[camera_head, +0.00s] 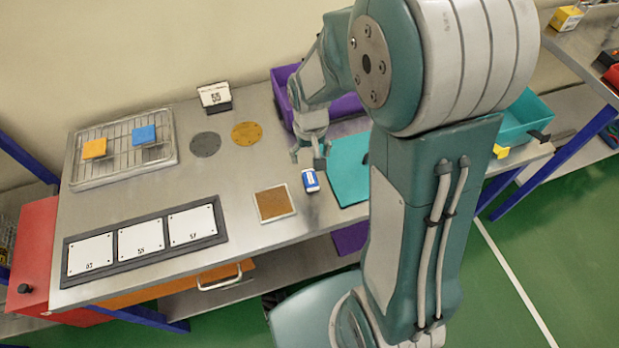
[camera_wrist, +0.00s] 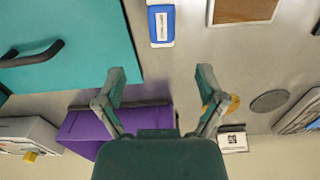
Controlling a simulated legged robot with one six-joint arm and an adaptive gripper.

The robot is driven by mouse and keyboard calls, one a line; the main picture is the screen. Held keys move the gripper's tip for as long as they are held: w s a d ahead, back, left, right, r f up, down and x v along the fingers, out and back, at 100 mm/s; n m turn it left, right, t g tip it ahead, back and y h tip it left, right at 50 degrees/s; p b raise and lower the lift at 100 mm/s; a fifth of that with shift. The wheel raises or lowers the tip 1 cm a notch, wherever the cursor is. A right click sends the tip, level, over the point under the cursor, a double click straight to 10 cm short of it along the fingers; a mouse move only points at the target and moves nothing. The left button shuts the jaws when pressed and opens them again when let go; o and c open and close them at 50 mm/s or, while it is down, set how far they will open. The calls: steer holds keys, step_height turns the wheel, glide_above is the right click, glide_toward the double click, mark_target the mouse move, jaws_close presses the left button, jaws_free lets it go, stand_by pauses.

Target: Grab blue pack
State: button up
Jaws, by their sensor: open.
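The blue pack (camera_head: 310,181) is a small blue and white block with a pale label. It lies on the steel table between a brown square pad and a teal panel. In the wrist view the blue pack (camera_wrist: 161,25) is at the top, ahead of the fingertips and roughly between their lines. My gripper (camera_wrist: 161,74) is open and empty, its two fingers spread apart. In the head view my gripper (camera_head: 309,160) is just behind the pack. I cannot tell its exact height above the table.
The brown pad (camera_head: 275,203) and the teal panel (camera_head: 348,170) flank the pack. A purple bin (camera_head: 283,92) stands behind. A wire tray (camera_head: 108,168) with orange and blue squares is at the left. Three white plates lie in a dark frame (camera_head: 143,260) at the front left.

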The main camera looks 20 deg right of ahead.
mark_target(310, 175)
step_height(310, 175, down, 3)
steer(key=shift+a+r, duration=0.1)
steer(key=shift+d+f, duration=0.3)
steer(key=shift+f, duration=0.3)
step_height(310, 175, down, 4)
steer(key=shift+a+r, duration=0.1)
steer(key=shift+r, duration=0.05)
steer(key=shift+a+f, duration=0.15)
steer(key=shift+f, duration=0.15)
steer(key=shift+a+f, duration=0.1)
steer(key=shift+a, duration=0.15)
steer(key=shift+d, duration=0.25)
steer(key=c, duration=1)
